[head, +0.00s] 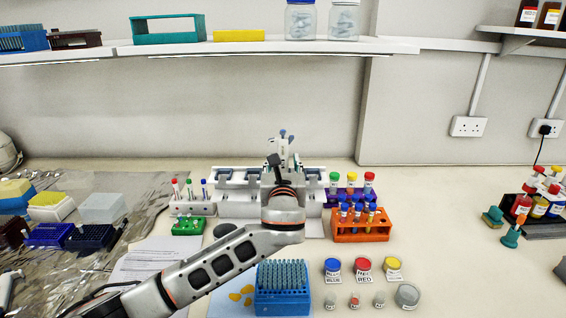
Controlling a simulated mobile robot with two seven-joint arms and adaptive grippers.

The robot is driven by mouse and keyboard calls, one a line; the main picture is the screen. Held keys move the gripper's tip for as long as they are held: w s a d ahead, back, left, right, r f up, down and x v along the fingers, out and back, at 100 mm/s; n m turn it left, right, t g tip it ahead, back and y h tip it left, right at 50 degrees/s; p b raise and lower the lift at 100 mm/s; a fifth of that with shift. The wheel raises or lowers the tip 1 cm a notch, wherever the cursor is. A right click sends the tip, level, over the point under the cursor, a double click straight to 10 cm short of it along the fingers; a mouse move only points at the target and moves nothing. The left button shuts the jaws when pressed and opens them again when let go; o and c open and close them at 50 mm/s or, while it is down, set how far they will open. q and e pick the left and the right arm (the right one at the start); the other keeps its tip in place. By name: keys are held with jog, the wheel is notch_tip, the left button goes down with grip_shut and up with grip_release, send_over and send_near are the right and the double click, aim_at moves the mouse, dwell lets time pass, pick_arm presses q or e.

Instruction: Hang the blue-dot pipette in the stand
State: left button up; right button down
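The white pipette stand (236,199) stands at the middle back of the bench, with grey-blue holders along its top. A white pipette (283,152) with blue parts at its top rises above the middle of the stand, roughly upright. I cannot make out a blue dot on it. My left gripper (274,162) is in front of the stand, at the pipette's lower left in the picture. The wrist hides the fingers and the pipette's lower part, so I cannot tell whether the gripper holds it or whether it touches the stand. My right gripper is out of view.
An orange rack (361,236) and a purple rack with capped tubes stand right of the stand. A blue tip box (282,301) and several lidded jars are in front. A white tube rack (192,208) is left. Bare bench lies right of the orange rack.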

pick_arm(q)
jog(key=shift+s, duration=0.15)
jog(key=s, duration=1.1)
jog(key=shift+s+r, duration=0.15)
jog(key=shift+s, duration=0.25)
